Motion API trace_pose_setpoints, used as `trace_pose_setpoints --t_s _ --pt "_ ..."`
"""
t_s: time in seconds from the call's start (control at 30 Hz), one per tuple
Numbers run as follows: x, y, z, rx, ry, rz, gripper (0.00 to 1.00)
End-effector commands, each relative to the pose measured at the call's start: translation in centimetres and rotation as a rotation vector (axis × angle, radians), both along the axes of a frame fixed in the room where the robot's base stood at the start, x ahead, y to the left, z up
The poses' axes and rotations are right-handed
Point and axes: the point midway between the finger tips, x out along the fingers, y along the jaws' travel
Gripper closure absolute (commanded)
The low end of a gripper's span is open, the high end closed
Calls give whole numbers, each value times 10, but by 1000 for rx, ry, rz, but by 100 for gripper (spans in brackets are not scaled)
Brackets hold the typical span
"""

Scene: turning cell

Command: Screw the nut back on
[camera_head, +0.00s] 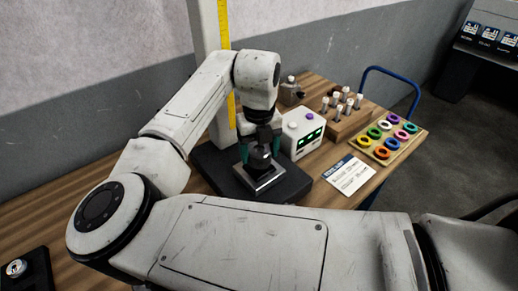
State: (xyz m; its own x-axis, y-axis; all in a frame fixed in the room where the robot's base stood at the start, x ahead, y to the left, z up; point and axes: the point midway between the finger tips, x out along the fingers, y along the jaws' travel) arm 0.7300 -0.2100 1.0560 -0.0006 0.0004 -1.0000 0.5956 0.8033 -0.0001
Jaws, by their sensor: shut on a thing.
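My gripper (260,149) points down over a black base (288,188) with a square metal plate (267,180). Its two fingers have green parts and are shut on a small dark piece (260,160), which seems to be the nut. The piece is right above the metal plate. Whether it sits on a thread is hidden by the fingers and too small to tell.
A white box with green lights (302,133) stands close right of my gripper. A column with a yellow scale (210,60) rises behind my arm.

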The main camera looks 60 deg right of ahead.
Motion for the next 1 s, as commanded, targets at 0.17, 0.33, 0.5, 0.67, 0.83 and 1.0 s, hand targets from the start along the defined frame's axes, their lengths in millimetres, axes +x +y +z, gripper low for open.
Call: trace_pose_setpoints --t_s 0.17,0.33,0.5,0.67,0.83,1.0 --pt "0 0 0 0 0 0 54" --pt "0 0 0 0 0 0 25" --pt "0 0 0 0 0 0 9" --pt "0 0 0 0 0 0 0" --pt "0 0 1 0 0 0 0" --pt "1 0 14 -1 -3 0 0"
